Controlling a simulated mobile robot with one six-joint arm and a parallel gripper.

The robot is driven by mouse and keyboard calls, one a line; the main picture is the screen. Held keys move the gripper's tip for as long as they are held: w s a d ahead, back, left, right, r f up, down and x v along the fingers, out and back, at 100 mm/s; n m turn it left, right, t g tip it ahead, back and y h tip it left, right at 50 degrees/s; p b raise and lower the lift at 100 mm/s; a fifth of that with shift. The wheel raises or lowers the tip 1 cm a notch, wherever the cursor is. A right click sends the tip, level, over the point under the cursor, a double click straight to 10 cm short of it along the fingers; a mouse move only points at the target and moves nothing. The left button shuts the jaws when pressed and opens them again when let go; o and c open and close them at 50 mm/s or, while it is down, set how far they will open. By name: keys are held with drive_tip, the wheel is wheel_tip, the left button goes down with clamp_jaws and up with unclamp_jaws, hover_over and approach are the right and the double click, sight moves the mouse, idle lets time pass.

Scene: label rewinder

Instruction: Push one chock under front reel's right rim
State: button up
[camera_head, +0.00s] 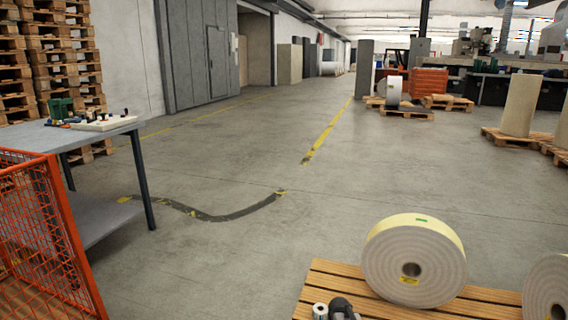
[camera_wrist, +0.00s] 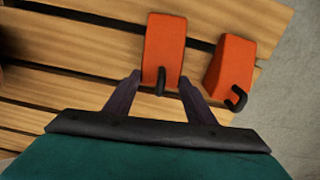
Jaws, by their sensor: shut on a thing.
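Two orange wedge chocks with black hooked handles lie on wooden slats in the wrist view. My gripper (camera_wrist: 160,78) is shut on the left chock (camera_wrist: 163,45), one finger at each side of its near end. The right chock (camera_wrist: 230,62) lies tilted beside it, apart from the fingers. In the head view a large pale reel (camera_head: 415,262) stands on its rim on a slatted wooden pallet (camera_head: 490,295). A second reel (camera_head: 545,288) is cut off at the right edge. No chock shows in the head view, and no reel is clear in the wrist view.
A small white roll (camera_head: 320,311) and a dark object (camera_head: 342,308) show at the pallet's near edge. An orange mesh fence (camera_head: 40,235) and a grey table (camera_head: 60,137) stand at left. The floor beyond the pallet is open, crossed by a dark strip (camera_head: 215,217).

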drive_tip(key=shift+r, duration=0.2)
drive_tip(key=shift+s+r+p, duration=0.2)
drive_tip(key=shift+r+p, duration=0.7)
drive_tip(key=shift+r, duration=0.25)
drive_tip(key=shift+r+p, duration=1.4)
drive_tip(key=shift+r, duration=0.8)
drive_tip(key=shift+w+r, duration=0.1)
drive_tip(key=shift+r, duration=0.1)
drive_tip(key=s+d+r+n, duration=0.1)
drive_tip(key=r+n, duration=0.1)
drive_tip(key=r, duration=1.2)
drive_tip(key=s+d+r+n, duration=0.2)
drive_tip(key=r+n, duration=0.1)
drive_tip(key=r, duration=1.2)
drive_tip(key=s+d+r+n, duration=0.1)
drive_tip(key=d+r+n, duration=0.1)
drive_tip(key=r, duration=1.3)
drive_tip(key=shift+s+d+r+n, duration=0.15)
drive_tip(key=shift+s+d+n, duration=0.1)
drive_tip(key=shift+n, duration=0.45)
